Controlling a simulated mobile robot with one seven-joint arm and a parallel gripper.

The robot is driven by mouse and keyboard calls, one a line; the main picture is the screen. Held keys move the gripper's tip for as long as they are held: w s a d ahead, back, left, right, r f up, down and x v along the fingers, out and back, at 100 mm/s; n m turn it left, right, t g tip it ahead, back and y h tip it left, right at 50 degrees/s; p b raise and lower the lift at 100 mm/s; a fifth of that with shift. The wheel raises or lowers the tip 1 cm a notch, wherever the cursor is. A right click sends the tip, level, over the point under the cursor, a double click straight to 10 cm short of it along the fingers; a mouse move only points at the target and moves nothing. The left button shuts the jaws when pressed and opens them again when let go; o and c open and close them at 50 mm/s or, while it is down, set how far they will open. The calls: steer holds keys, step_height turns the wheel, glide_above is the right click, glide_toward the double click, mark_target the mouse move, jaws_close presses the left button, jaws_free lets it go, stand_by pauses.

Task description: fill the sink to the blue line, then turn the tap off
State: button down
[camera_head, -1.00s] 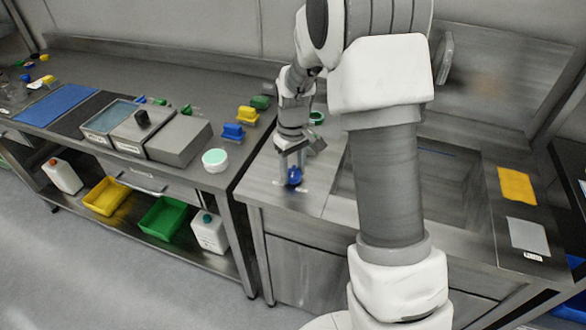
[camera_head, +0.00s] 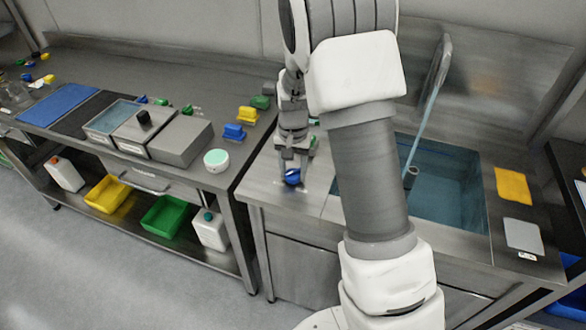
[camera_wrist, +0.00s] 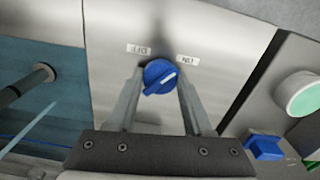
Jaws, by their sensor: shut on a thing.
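My gripper (camera_head: 292,166) is shut on the blue tap knob (camera_head: 292,178) on the counter left of the sink. In the wrist view the fingers stand on either side of the knob (camera_wrist: 158,76), whose white mark slants up to the right, toward the right-hand label (camera_wrist: 188,59). A stream of water (camera_head: 425,118) runs from the tap spout (camera_head: 443,62) into the sink (camera_head: 484,226). Blue water (camera_head: 447,195) stands in the sink. A thin blue line (camera_wrist: 40,143) shows in the wrist view; I cannot tell how the water level compares with it.
A dark upright pipe (camera_head: 410,176) stands in the sink. A yellow cloth (camera_head: 513,186) and a grey pad (camera_head: 522,234) lie right of it. The left bench holds a white-rimmed green-topped round thing (camera_head: 217,160) and grey boxes (camera_head: 180,141).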

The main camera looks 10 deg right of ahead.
mark_target(293, 174)
steer(key=shift+m, duration=0.6)
steer(key=shift+c, duration=1.5)
jaws_free()
steer(key=shift+r, duration=0.15)
step_height(293, 174, up, 17)
steer(key=p, duration=0.2)
steer(key=shift+r, duration=0.2)
